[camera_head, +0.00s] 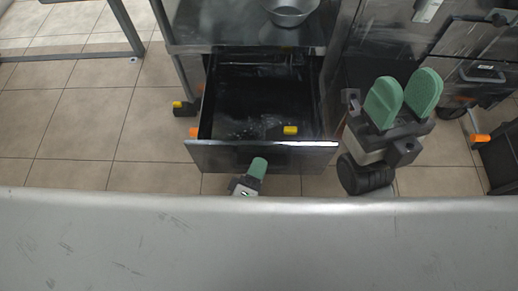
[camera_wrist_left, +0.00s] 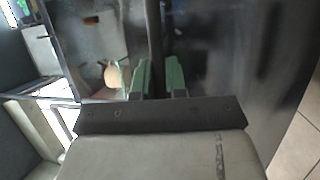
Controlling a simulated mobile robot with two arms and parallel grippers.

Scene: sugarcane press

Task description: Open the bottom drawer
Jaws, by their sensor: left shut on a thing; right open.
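The bottom drawer (camera_head: 262,100) of the steel cabinet is pulled out, and its dark, mostly bare inside shows from above. Its front panel (camera_head: 300,158) faces me. My left gripper (camera_head: 258,168) is at the outer side of this panel, near its middle. Its green fingers show in the left wrist view (camera_wrist_left: 158,76), shut around a dark vertical bar that looks like the drawer handle (camera_wrist_left: 154,30). The exact contact is hidden in the head view. My right gripper (camera_head: 403,98) is open and empty to the right of the drawer, with its green fingers apart and pointing up.
A metal bowl (camera_head: 289,12) stands on the cabinet's shelf above the drawer. A machine with a handle (camera_head: 484,73) and a wheel (camera_head: 456,112) stands at the right. A table frame (camera_head: 125,30) is at the upper left. Tiled floor (camera_head: 85,125) is clear left of the drawer.

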